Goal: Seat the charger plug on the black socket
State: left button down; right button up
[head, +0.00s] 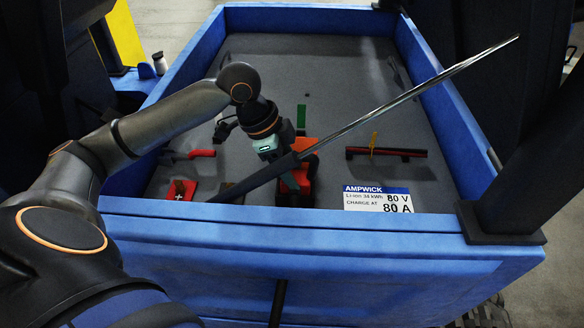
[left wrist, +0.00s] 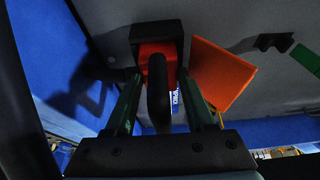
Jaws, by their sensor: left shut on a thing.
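My left gripper (head: 284,158) reaches down into the blue bed. In the left wrist view its dark green fingers (left wrist: 160,84) stand either side of a black bar-like handle (left wrist: 158,92) with an orange body (left wrist: 153,54) beyond it, which I take for the charger plug. A black block (left wrist: 158,30), perhaps the black socket, lies right at the orange body; I cannot tell whether they are mated. In the head view an orange-red part (head: 301,176) shows beside the gripper, with a dark base (head: 290,197) below it, partly hidden by the rod. My right gripper is not in view.
A long metal rod (head: 420,91) slants across the bed, in front of the work spot. The blue bed wall (head: 330,217) runs along the front. A white label (head: 378,199), a red-black bar (head: 386,152) and a red-handled tool (head: 196,154) are around. An orange panel (left wrist: 222,72) stands near the fingers.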

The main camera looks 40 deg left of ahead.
pick_arm(q)
jog(key=shift+f, duration=0.25)
jog(key=shift+c, duration=0.8)
grip_release()
jog(key=shift+a, duration=0.1)
jog(key=shift+r, duration=0.2)
jog(key=p+v, duration=0.2)
jog(key=v, duration=1)
jog(key=shift+s, duration=0.2)
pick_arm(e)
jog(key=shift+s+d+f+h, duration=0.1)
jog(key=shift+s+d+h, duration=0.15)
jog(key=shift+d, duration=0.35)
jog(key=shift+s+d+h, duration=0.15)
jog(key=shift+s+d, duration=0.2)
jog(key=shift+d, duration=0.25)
